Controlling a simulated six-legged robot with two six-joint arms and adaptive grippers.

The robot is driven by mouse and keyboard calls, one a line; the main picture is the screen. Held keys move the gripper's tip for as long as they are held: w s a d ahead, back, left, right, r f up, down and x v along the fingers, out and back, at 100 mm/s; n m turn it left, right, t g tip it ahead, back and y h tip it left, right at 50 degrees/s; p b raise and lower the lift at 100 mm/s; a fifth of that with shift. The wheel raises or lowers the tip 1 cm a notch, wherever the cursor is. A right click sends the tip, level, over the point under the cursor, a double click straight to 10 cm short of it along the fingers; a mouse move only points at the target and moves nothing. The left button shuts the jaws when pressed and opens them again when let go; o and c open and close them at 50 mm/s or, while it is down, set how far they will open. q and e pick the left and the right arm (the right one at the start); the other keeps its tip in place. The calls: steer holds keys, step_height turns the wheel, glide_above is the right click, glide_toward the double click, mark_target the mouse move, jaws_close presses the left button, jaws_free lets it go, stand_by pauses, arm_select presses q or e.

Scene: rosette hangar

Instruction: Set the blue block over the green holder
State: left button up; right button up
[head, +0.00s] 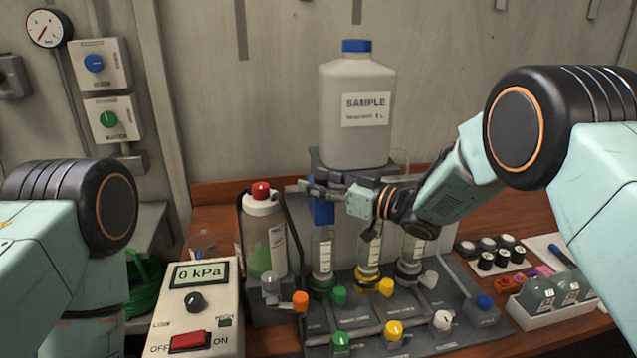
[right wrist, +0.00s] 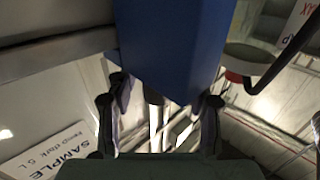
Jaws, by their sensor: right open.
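The blue block (head: 322,213) sits upright on top of the clear graduated holder with the green base (head: 320,286), in the left place of the row. My right gripper (head: 322,188) is open at the block's upper end, its fingers partly hiding it. In the right wrist view the blue block (right wrist: 175,45) fills the upper middle, and the open fingers (right wrist: 160,112) stand on either side of its near end. Whether a finger touches it I cannot tell. My left arm shows at the left, but its gripper is out of view.
A yellow-based holder (head: 368,275) and a dark-based one (head: 410,270) stand to the right. A red-capped bottle (head: 263,235) is close on the left. The large SAMPLE bottle (head: 356,110) stands behind. Valve knobs and a pressure box (head: 195,310) occupy the front.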

steer(key=v, duration=1.2)
steer(key=shift+s+a, duration=0.15)
steer(key=shift+a, duration=0.05)
steer(key=shift+d, duration=0.15)
